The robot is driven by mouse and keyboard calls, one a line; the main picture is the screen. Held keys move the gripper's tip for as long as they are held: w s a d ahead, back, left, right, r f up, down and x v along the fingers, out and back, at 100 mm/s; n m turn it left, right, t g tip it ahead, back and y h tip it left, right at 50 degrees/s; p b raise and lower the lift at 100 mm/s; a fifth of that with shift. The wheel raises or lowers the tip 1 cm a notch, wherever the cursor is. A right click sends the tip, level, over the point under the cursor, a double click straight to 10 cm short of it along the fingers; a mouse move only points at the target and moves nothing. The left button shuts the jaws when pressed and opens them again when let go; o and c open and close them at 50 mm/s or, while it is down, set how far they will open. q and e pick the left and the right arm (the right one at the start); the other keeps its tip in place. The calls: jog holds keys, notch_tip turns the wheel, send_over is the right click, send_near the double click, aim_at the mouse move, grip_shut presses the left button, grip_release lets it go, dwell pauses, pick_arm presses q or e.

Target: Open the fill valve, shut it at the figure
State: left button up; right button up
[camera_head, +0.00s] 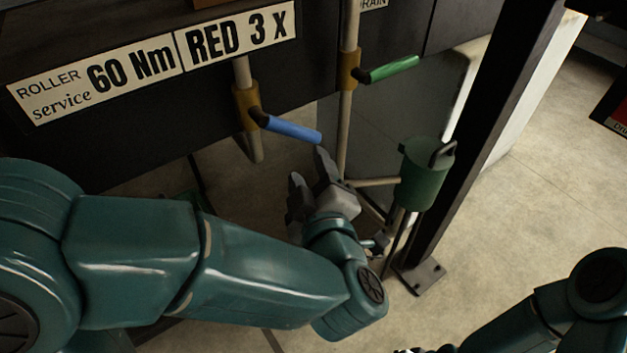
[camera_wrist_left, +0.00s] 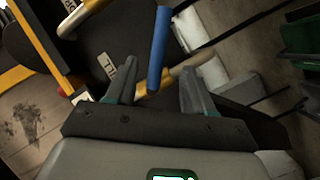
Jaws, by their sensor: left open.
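The blue-handled valve (camera_head: 292,129) sits on a pale vertical pipe under the dark panel, with a brass body. Its handle slants down to the right. My left gripper (camera_head: 310,170) is open, just below the handle's free end in the head view. In the left wrist view the blue handle (camera_wrist_left: 159,48) stands between the two open fingers of the left gripper (camera_wrist_left: 158,72), and neither finger clearly touches it. A small white label (camera_wrist_left: 107,66) near it is only partly legible.
A green-handled valve (camera_head: 390,69) is on the pipe to the right, beneath a label ending in "RAIN". A green canister (camera_head: 425,175) hangs beside a dark post (camera_head: 490,120) at right. The sign (camera_head: 150,60) reads "60 Nm" and "RED 3 X". Open floor lies at right.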

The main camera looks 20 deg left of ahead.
pick_arm(q)
jog(key=shift+v, duration=1.35)
dwell(6.7)
